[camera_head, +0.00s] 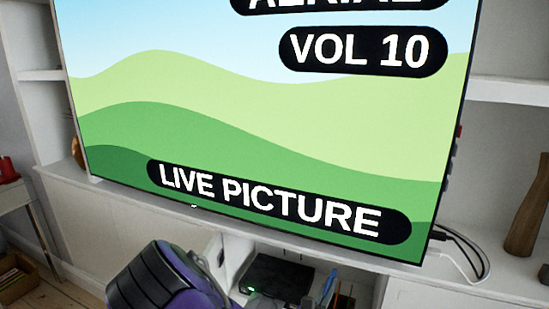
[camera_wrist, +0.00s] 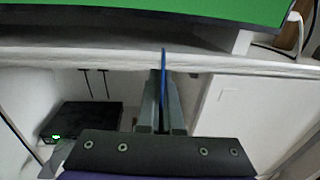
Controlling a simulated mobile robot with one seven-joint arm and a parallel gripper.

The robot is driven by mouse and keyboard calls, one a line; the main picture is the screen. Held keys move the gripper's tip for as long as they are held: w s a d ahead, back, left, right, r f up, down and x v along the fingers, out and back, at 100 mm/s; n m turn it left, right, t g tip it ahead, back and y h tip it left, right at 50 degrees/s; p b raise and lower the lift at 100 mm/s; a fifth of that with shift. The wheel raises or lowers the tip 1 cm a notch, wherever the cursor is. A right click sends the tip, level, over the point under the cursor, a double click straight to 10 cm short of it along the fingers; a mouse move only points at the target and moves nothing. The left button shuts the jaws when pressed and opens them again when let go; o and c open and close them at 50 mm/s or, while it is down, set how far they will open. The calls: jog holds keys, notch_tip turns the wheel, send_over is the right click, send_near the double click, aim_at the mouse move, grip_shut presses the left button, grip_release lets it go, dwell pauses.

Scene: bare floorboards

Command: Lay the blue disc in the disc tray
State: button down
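The blue disc (camera_wrist: 163,72) shows almost edge-on in the wrist view, as a thin upright blue strip. My gripper (camera_wrist: 163,90) is shut on it, with one finger on each side. The disc stands upright in front of the pale shelf edge. A black box (camera_head: 275,277) with a small green light sits in the open compartment below the screen. It also shows left of my gripper in the wrist view (camera_wrist: 85,119). I cannot make out an open disc tray on it. In the head view my purple and black arm hides part of the cabinet.
A large screen (camera_head: 270,120) stands on the white cabinet (camera_head: 490,275), its lower edge above the compartment. Cables (camera_head: 465,255) hang at its right. Thin upright items (camera_head: 343,299) stand right of the black box. A brown vase (camera_head: 527,220) stands far right.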

jog(key=s+f+n+t+y, duration=0.1)
jog(key=s+n+t+y, duration=0.1)
jog(key=s+n+y, duration=0.3)
jog(key=shift+s+f+n+y, duration=0.35)
jog(key=shift+s+y, duration=0.2)
jog(key=shift+y, duration=1.15)
jog(key=shift+d, duration=0.1)
